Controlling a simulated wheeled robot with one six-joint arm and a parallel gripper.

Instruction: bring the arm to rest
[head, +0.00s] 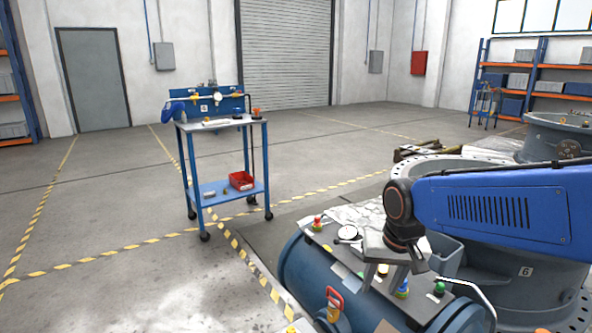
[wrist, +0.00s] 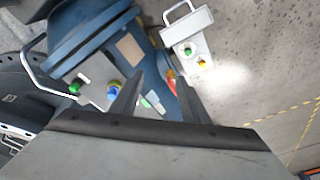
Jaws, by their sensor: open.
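My blue arm (head: 495,208) reaches in from the right edge in the head view, with its dark wrist joint at its left end. My gripper (head: 382,284) hangs from it, pointing down over the top of a blue machine body (head: 308,270). In the wrist view both fingers of my gripper (wrist: 160,78) stand apart with nothing held between them. Whether the fingertips touch anything below cannot be told.
Grey flanged bodies (head: 530,272) stand at the right. A blue workbench trolley (head: 221,190) stands farther back. The floor at the left is clear.

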